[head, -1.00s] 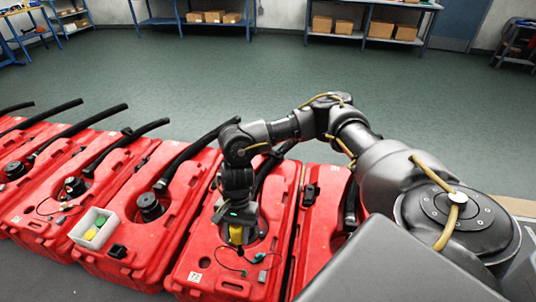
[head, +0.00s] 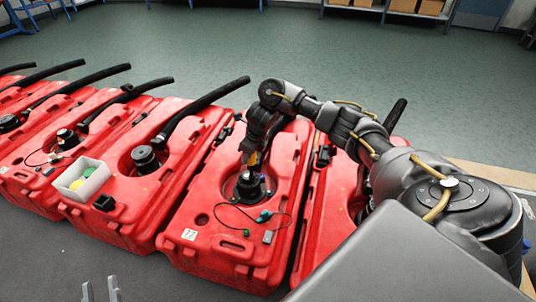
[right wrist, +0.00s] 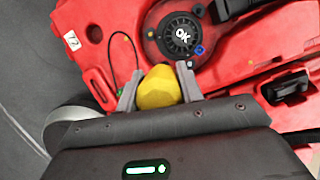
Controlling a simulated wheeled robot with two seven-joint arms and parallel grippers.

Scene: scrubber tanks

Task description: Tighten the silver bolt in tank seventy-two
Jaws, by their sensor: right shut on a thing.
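The red tank (head: 207,217) with the label 72 (head: 190,234) stands in the middle of the head view. My right gripper (head: 252,163) is just above the cap's far side. In the right wrist view its fingers (right wrist: 157,86) are shut on a yellow thing (right wrist: 157,90), with the cap ahead of them.
A dark cable with green ends (head: 264,215) and a small grey piece (head: 267,237) lie on the tank. A white box (head: 82,180) with green and yellow things rests on the tank to the left. Black hoses (head: 205,107) rise behind. More red tanks stand on both sides.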

